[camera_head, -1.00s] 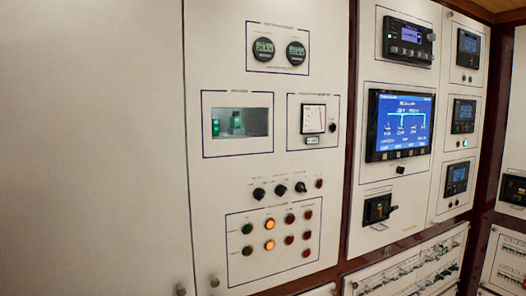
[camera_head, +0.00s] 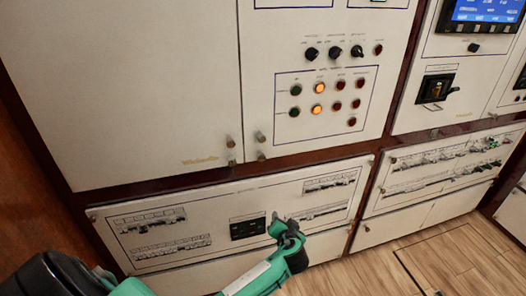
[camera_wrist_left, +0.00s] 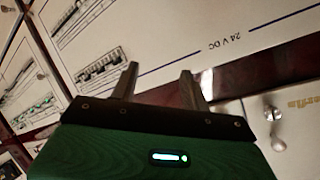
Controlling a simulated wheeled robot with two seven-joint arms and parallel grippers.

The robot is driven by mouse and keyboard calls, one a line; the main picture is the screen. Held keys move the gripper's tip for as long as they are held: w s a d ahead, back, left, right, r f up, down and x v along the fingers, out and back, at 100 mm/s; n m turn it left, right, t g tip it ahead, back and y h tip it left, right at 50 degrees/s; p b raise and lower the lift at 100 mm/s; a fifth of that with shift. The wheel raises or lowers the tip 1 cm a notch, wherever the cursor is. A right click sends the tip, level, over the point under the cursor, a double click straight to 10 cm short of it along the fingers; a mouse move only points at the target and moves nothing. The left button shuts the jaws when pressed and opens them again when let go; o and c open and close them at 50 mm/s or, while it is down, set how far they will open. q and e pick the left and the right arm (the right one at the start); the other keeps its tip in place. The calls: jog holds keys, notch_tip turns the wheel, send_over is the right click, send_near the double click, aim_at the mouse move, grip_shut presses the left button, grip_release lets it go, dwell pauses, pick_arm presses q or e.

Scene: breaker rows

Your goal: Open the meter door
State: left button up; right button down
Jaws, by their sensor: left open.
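The meter panel door (camera_head: 285,50) is a pale upright panel with dark selector knobs and rows of green, orange and red lamps; its upper part is cut off in the head view. It looks shut. Small metal knobs (camera_head: 260,137) sit at its lower left corner. My left gripper (camera_head: 286,229) is in front of the lower breaker panel, below and apart from those knobs. In the left wrist view its two fingers (camera_wrist_left: 159,80) are spread with nothing between them. Round metal knobs (camera_wrist_left: 269,113) show at the right there. My right gripper is out of view.
A large blank door (camera_head: 120,90) stands left of the meter panel, with its own knobs (camera_head: 231,142). Below is a breaker panel (camera_head: 215,205) with rows of switches; another (camera_head: 430,175) is to the right. The wooden floor (camera_head: 370,280) at the lower right is clear.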

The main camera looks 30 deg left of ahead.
pick_arm(q)
notch_tip(320, 180, up, 16)
jog(key=n+t+y, duration=0.1)
jog(key=n+y, duration=0.2)
jog(key=n, duration=0.1)
jog(key=n+y, duration=0.3)
send_near(262, 139)
jog(key=p+x, duration=0.3)
jog(key=x, duration=0.5)
jog(key=shift+d+r, duration=0.1)
jog(key=shift+w+a+p, duration=0.3)
jog(key=shift+w+a, duration=0.2)
jog(key=shift+a, duration=0.05)
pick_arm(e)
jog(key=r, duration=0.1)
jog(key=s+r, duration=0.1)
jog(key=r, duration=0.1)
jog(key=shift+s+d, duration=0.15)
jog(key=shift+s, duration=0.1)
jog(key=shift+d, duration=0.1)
pick_arm(q)
jog(key=shift+c, duration=0.5)
